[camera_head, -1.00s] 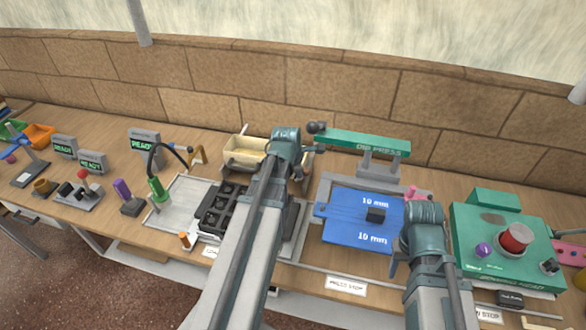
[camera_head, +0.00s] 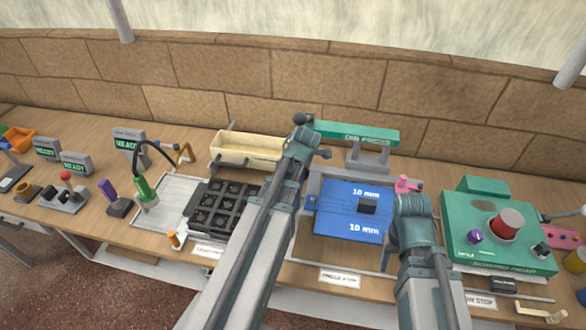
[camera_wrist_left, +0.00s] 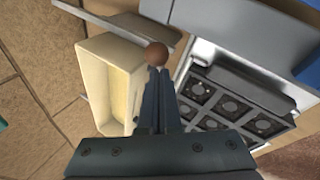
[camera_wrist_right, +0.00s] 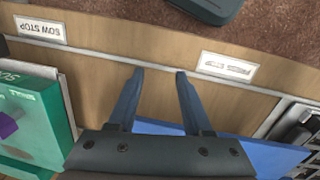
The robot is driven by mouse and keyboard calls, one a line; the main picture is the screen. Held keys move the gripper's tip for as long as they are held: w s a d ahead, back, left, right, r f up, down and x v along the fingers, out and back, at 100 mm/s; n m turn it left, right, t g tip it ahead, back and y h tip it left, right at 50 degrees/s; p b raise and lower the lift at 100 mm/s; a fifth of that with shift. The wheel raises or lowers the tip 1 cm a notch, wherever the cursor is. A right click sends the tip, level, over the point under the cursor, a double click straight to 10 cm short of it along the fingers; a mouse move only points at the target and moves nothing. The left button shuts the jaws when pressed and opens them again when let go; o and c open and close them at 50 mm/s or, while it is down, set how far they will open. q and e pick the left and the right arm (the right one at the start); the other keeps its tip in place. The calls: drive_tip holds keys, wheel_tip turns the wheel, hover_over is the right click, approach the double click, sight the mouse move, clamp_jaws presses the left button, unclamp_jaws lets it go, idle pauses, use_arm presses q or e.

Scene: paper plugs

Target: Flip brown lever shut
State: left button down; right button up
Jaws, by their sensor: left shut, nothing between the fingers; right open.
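A brown round knob (camera_wrist_left: 157,53) shows in the left wrist view, just beyond my left fingertips. I take it for the lever's end; its shaft is hidden and I cannot tell whether the fingers touch it. My left gripper (camera_wrist_left: 158,88) is shut and empty, between the cream box (camera_wrist_left: 101,82) and the black grid tray (camera_wrist_left: 232,105). In the head view my left arm hides its fingers and the knob. My right gripper (camera_wrist_right: 159,72) is open and empty, over the table's front edge near the blue plate (camera_head: 335,224).
The green press bar (camera_head: 355,133) stands behind the blue plate. A green machine with a red button (camera_head: 507,222) is at the right. The grid tray (camera_head: 222,207) and cream box (camera_head: 245,147) lie left of my left arm. Ready screens (camera_head: 128,143) stand farther left.

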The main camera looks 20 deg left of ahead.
use_arm(q)
drive_tip(key=shift+s+a+f, duration=0.1)
drive_tip(key=shift+a+f, duration=0.1)
drive_tip(key=shift+a, duration=0.2)
